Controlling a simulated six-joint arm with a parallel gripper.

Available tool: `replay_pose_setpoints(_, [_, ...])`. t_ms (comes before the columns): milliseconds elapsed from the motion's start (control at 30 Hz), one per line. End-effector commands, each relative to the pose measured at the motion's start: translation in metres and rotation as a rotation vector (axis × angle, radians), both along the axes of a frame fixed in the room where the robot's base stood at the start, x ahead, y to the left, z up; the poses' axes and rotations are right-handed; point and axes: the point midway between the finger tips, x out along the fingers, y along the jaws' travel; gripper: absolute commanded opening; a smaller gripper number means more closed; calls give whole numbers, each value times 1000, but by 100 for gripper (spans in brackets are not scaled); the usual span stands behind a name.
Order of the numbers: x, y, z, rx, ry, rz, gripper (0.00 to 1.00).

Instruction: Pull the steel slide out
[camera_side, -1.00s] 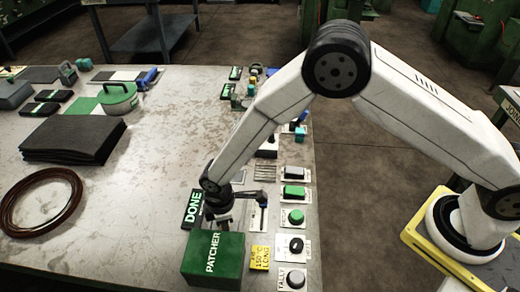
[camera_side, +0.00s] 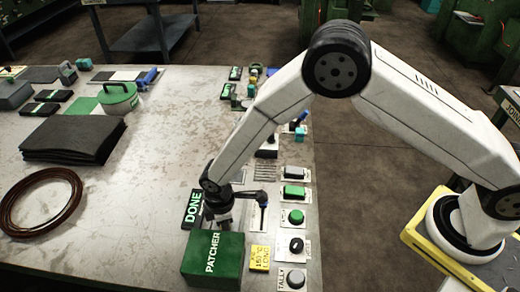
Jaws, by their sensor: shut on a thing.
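My gripper (camera_side: 222,222) points down just behind the green box marked PATCHER (camera_side: 212,260), near the right edge of the table. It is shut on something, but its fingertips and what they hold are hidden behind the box. I cannot make out the steel slide for certain.
A green DONE sign (camera_side: 192,209) lies left of my gripper. A yellow card (camera_side: 260,258) and a column of buttons, including a green one (camera_side: 295,217), lie to the right. A brown ring (camera_side: 40,233) and dark sheets (camera_side: 72,138) lie left. The table's middle is clear.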

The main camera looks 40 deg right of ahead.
Motion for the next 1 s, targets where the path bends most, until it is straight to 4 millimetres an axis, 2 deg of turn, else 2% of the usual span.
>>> replay_pose_setpoints(333, [1,-1,0,-1,0,0,0])
replay_pose_setpoints(467, [8,-7,0,-1,0,-2,0])
replay_pose_setpoints(800, [55,-55,0,0,0,-5,0])
replay_pose_setpoints(1000, [73,-73,0,0,0,-1,0])
